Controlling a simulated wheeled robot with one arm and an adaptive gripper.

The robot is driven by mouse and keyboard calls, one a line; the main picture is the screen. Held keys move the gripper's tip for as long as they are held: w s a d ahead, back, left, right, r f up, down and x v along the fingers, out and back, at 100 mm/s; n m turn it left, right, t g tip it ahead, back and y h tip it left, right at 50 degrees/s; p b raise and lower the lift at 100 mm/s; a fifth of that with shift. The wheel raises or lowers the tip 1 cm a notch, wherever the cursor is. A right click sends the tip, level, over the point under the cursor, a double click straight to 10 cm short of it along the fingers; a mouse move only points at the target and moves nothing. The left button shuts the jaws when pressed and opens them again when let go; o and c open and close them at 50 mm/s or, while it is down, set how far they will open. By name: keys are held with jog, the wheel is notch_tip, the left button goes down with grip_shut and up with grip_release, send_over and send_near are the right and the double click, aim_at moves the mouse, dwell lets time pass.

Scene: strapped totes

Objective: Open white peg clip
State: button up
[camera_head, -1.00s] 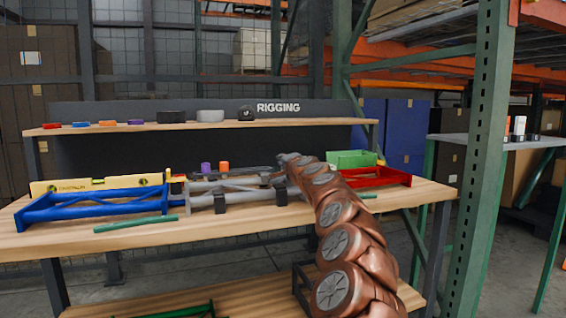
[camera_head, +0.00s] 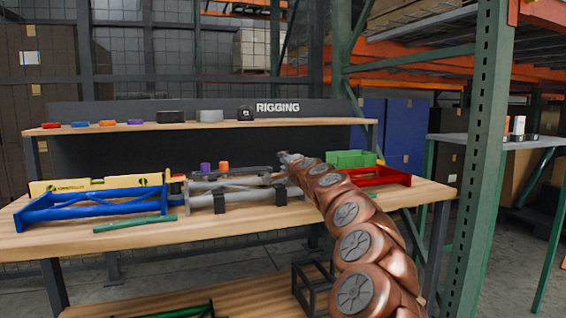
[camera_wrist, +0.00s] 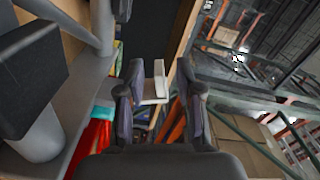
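A small white block-like piece (camera_wrist: 154,84), which looks like the white peg clip, shows between and beyond my fingers in the wrist view. My gripper (camera_wrist: 162,82) is open, with a gap between the white piece and the right finger. I cannot tell whether the left finger touches it. In the head view my gripper (camera_head: 287,157) is small, above the back of the bench near the right end of the grey tube frame (camera_head: 248,197). I cannot make out the white clip there; my arm may hide it.
Black blocks (camera_head: 220,201) sit on the grey frame; one is close at left in the wrist view (camera_wrist: 30,78). A blue frame (camera_head: 95,207) and yellow level (camera_head: 60,187) lie left. A red frame (camera_head: 390,177) and green bin (camera_head: 350,158) stand right.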

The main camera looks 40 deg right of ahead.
jog(key=v, duration=1)
jog(key=shift+a+r, duration=0.1)
jog(key=shift+a, duration=0.05)
dwell(0.6)
